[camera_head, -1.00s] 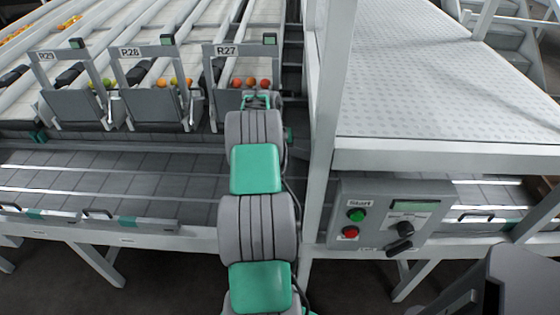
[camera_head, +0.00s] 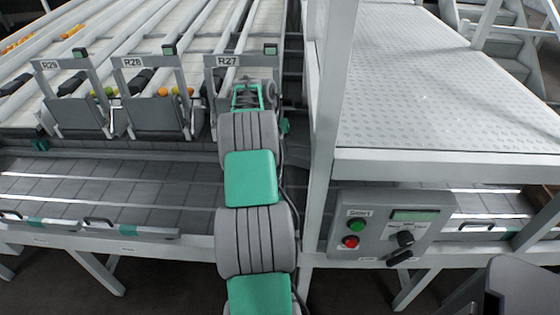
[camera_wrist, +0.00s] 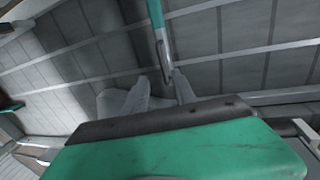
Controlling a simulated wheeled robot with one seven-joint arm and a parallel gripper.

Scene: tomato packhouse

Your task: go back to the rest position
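My gripper (camera_head: 252,96) is at the far end of my raised arm, in front of lane gate R27 (camera_head: 228,62) in the head view. The arm and gripper cover part of that gate and its lane. In the wrist view, the two grey fingers (camera_wrist: 160,91) stand apart with a gap between them. I see nothing held. A teal and grey bar (camera_wrist: 159,35) shows behind the gap; I cannot tell how far off it is.
Gates R28 (camera_head: 155,115) and R29 (camera_head: 80,118) stand to the left, with several tomatoes behind them. A grey tiled belt (camera_head: 110,185) runs below.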

